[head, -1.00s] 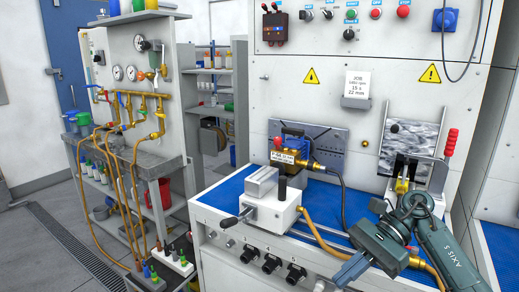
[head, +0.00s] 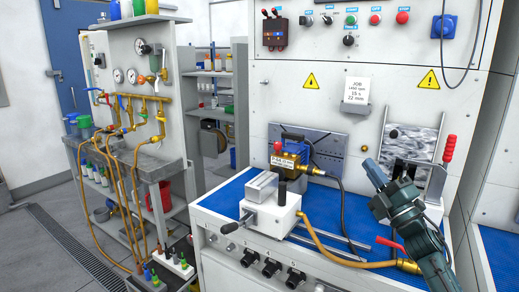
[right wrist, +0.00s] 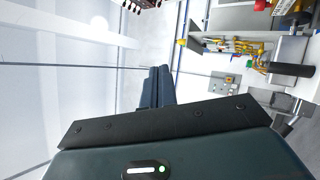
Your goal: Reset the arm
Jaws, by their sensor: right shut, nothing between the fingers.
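My right gripper (head: 375,173) is raised above the right part of the blue-topped bench in the head view, with its fingers pointing up and left. Its fingers are together and empty; they also show shut in the right wrist view (right wrist: 158,87). It is apart from the white vise (head: 270,212) and from the brass-coloured unit (head: 291,157) behind it. My right forearm covers part of the bench's right end. My left gripper is in neither view.
A red-handled clamp (head: 447,150) stands close behind my right arm. A hose with a brass fitting and red lever (head: 408,265) lies at the bench front. A job card (head: 358,89) hangs on the white panel. A gauge-and-pipe station (head: 140,105) stands at left.

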